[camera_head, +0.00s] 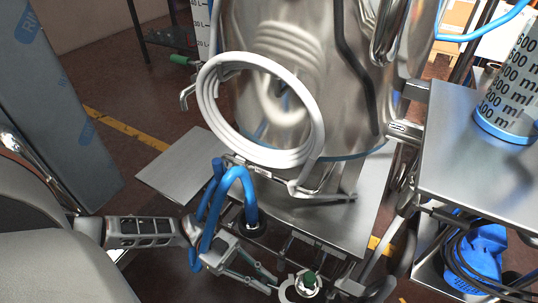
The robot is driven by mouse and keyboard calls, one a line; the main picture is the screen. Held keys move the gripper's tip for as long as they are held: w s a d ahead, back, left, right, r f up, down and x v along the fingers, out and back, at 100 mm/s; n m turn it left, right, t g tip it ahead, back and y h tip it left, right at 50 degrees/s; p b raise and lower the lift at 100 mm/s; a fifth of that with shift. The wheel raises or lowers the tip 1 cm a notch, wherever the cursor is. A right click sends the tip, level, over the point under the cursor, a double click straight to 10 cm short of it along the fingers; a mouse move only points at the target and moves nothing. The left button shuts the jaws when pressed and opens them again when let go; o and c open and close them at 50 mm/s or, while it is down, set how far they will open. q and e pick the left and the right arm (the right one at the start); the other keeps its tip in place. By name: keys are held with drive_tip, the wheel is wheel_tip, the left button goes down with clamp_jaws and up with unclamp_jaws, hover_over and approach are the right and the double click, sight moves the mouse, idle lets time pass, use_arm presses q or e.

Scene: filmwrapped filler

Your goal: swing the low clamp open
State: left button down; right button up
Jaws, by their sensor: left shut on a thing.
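My left gripper (266,279) reaches in from the left, low in the head view, below the blue hose. Its fingers are shut at the left side of what looks like the low clamp (288,291), a small metal ring-shaped fitting with a green-topped centre at the bottom edge. The fingers hide the exact contact. The clamp's lower part is close to the frame edge, and I cannot tell whether it is open or shut. My right gripper is not in view.
A shiny steel vessel (300,60) with a white coiled hose (209,112) stands above. A blue hose (238,172) loops beside my gripper. A steel table (470,185) with a measuring container (508,100) is at the right. Pipes crowd the lower middle.

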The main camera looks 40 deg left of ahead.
use_arm(q)
drive_tip(key=shift+s+f, duration=0.2)
drive_tip(key=shift+f, duration=0.05)
idle(0.3)
drive_tip(key=c, duration=2.1)
unclamp_jaws()
drive_tip(key=shift+w, duration=0.1)
drive_tip(key=shift+r, duration=0.15)
wheel_tip(320, 180, up, 10)
drive_tip(key=shift+f, duration=0.1)
drive_tip(key=shift+o, duration=0.3)
